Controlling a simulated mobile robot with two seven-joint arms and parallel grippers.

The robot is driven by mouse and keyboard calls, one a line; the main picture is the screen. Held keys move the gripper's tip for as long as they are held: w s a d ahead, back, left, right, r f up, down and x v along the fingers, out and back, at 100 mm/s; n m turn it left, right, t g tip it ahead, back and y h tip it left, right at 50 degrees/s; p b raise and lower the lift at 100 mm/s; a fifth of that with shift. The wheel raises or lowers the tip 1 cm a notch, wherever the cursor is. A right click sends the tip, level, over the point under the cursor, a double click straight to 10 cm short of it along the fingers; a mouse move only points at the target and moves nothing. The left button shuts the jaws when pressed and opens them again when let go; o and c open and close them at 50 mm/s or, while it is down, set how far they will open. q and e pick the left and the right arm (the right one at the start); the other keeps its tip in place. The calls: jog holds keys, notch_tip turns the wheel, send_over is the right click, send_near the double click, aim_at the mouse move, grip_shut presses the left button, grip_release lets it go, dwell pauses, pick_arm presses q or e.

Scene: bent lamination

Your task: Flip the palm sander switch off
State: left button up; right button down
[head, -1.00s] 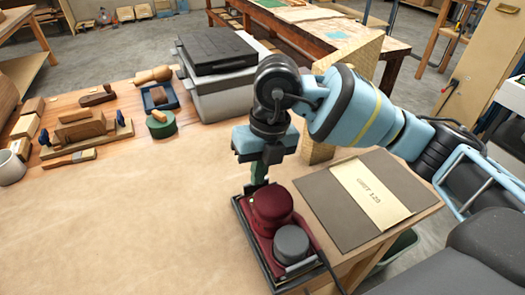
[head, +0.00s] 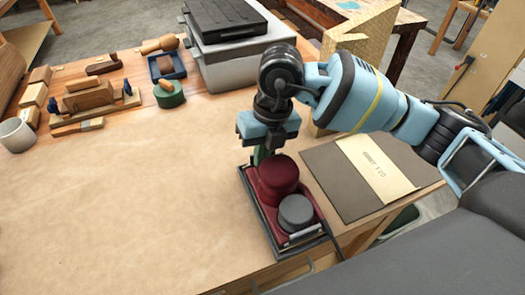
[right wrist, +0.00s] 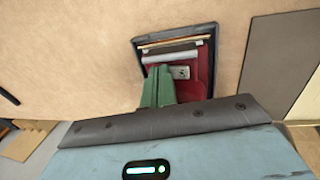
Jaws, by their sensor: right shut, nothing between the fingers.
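The palm sander (head: 277,178) has a dark red body and a grey round knob, and sits upright near the table's front right edge. It also shows in the right wrist view (right wrist: 203,85). There, a small metal switch plate (right wrist: 182,72) is on the red body; which way its switch is set is too small to tell. My right gripper (head: 262,155) points down at the sander's far end, its green fingers shut and empty. In the right wrist view the fingertips (right wrist: 158,72) are just left of the plate; contact cannot be told. My left gripper is not in view.
A dark sheet with a paper label (head: 372,165) lies right of the sander. A grey case (head: 232,65) stands behind the arm. The brown paper (head: 130,215) in the middle is clear.

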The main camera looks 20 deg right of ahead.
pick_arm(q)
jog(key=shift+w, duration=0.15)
pick_arm(e)
jog(key=shift+d, duration=0.15)
jog(key=shift+d+r, duration=0.2)
jog(key=shift+d, duration=0.5)
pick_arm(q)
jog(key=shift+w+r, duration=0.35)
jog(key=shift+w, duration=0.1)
